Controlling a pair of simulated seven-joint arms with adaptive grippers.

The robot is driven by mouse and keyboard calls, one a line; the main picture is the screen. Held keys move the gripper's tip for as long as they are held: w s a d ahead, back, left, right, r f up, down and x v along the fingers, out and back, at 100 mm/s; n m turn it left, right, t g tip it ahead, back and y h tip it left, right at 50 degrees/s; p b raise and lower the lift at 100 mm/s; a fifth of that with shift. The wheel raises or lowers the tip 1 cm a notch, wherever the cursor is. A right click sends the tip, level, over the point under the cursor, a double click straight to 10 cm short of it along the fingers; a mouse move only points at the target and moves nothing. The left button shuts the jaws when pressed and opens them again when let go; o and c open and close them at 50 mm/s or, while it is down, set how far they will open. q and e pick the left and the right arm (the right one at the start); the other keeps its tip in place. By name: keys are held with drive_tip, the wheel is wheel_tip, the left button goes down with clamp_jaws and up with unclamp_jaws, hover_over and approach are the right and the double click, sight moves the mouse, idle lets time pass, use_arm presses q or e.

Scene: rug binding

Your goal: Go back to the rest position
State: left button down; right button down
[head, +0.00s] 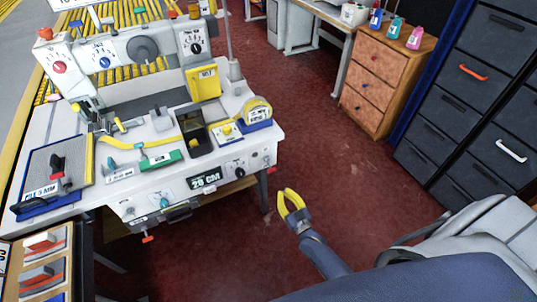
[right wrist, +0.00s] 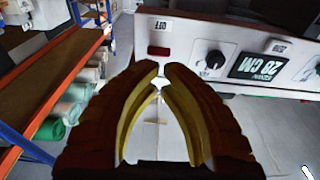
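My right gripper (head: 285,191) has yellow fingers and hangs in front of the binding machine's right front corner, over the red floor. Its fingers are apart, with nothing between them. In the right wrist view the same gripper (right wrist: 161,70) shows a gap between its fingertips, and the machine's front panel lies beyond it. My left gripper is not in view.
A wooden drawer unit (head: 378,75) and dark drawer cabinets (head: 440,140) stand at the right. An orange-edged shelf (right wrist: 60,75) shows in the right wrist view. Red floor (head: 330,165) is clear between.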

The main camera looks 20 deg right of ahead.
drive_tip(key=shift+f, duration=0.1)
drive_tip(key=s+f+n+g, duration=0.1)
drive_tip(key=s+f+g, duration=0.2)
drive_tip(key=s+f, duration=0.35)
drive_tip(key=s+a+f+g, duration=0.1)
drive_tip(key=s+f+g, duration=0.2)
drive_tip(key=f, duration=0.6)
drive_tip(key=s+f+n+g, duration=0.1)
drive_tip(key=s+f+g, duration=0.35)
drive_tip(key=f, duration=0.35)
drive_tip(key=s+f+g, duration=0.2)
drive_tip(key=s+f, duration=0.2)
drive_tip(key=s, duration=0.7)
drive_tip(key=s+a+f+g, duration=0.1)
drive_tip(key=s+f+g, duration=0.2)
drive_tip(key=s, duration=0.8)
drive_tip(key=s+a+f+n+g+h, duration=0.1)
drive_tip(key=s+f, duration=0.4)
drive_tip(key=s, duration=0.7)
drive_tip(key=shift+a+f+g, duration=0.15)
drive_tip(key=shift+a+g, duration=0.05)
drive_tip(key=shift+g, duration=0.45)
drive_tip(key=shift+s, duration=0.1)
